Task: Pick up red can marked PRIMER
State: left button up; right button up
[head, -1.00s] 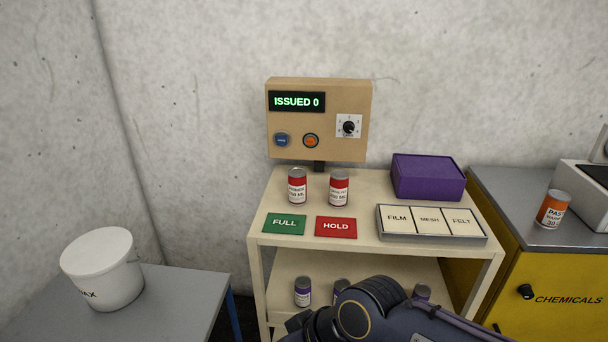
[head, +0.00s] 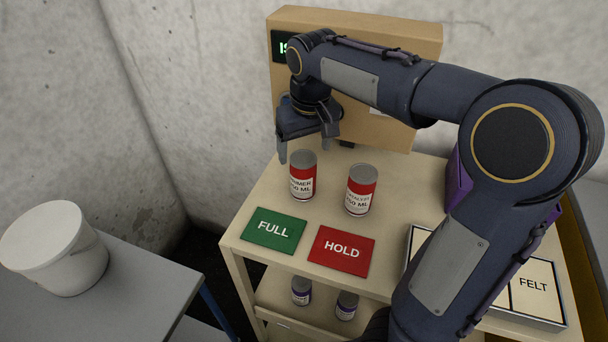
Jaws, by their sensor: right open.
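The red can marked PRIMER (head: 302,177), with a grey lid and a white label band, stands upright on the cart top (head: 262,199); the start of its word is cut off by the curve. My right gripper (head: 304,152) is open and points down, its fingertips around the height of the can's lid in the picture. It appears above or just behind the can, and I cannot tell the exact gap. It holds nothing. A second red can (head: 361,190), whose label seems to read CATALYST, stands upright to the right. My left gripper is out of view.
A green FULL card (head: 274,231) and a red HOLD card (head: 341,251) lie in front of the cans. A tan panel box (head: 400,30) stands behind. Small purple-labelled cans (head: 301,290) sit on the lower shelf. A white bucket (head: 55,250) stands on the grey table at left.

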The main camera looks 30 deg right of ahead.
aim_at(303, 158)
jog(key=f, duration=0.4)
jog(key=w+f, duration=0.1)
jog(key=f, duration=0.2)
jog(key=shift+f, duration=0.1)
jog(key=shift+c, duration=0.2)
jog(key=c, duration=1.2)
jog(key=shift+w, duration=0.1)
jog(key=shift+c, duration=0.4)
jog(key=shift+r, duration=0.2)
